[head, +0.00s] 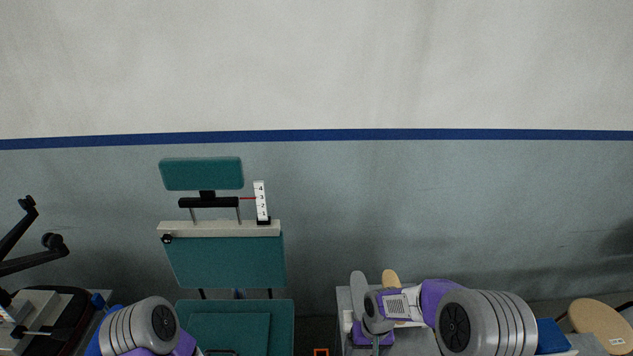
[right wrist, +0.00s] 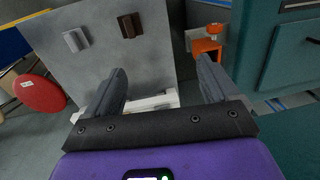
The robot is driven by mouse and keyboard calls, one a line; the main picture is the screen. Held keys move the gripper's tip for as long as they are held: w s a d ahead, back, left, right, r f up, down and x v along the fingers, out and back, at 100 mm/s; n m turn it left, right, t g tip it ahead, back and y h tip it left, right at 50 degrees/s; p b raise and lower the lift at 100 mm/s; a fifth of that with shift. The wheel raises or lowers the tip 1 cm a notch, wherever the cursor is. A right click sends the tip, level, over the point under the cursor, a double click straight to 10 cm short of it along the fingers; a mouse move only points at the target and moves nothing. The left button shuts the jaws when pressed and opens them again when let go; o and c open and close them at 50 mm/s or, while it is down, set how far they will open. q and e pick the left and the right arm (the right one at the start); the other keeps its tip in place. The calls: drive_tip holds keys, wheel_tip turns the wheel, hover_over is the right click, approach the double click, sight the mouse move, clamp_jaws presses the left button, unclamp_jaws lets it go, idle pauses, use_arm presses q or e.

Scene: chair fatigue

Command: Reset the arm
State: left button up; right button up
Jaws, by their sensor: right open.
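My right gripper (right wrist: 162,66) is open in the right wrist view, its two grey fingers spread wide with nothing between them. Beyond the fingers are a grey panel and a white piece near the floor. My right arm (head: 485,322) reaches in at the lower right of the head view. My left arm (head: 143,325) shows only as a link at the lower left; its gripper is not in view. A teal chair (head: 228,262) with a separate headrest (head: 201,174) stands in the centre-left, a white numbered scale (head: 261,200) and thin red pointer beside its top.
The grey panel (right wrist: 110,50) carries a light knob (right wrist: 76,40) and a dark knob (right wrist: 130,25). An orange fitting (right wrist: 206,48) stands right of it. A red round seat (right wrist: 40,95) is at left. A beige round seat (head: 597,322) and black-legged equipment (head: 30,255) flank the head view.

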use_arm(q)
wheel_tip(320, 180, down, 4)
drive_tip(key=b, duration=0.3)
drive_tip(key=shift+w+r+b, duration=0.1)
drive_tip(key=shift+w+b, duration=0.05)
drive_tip(key=shift+b, duration=0.15)
use_arm(e)
drive_tip(key=s+a+f+m+y, duration=0.3)
drive_tip(key=s+f, duration=1.4)
drive_tip(key=s, duration=0.1)
drive_tip(key=shift+f+t, duration=0.35)
drive_tip(key=shift+t, duration=0.05)
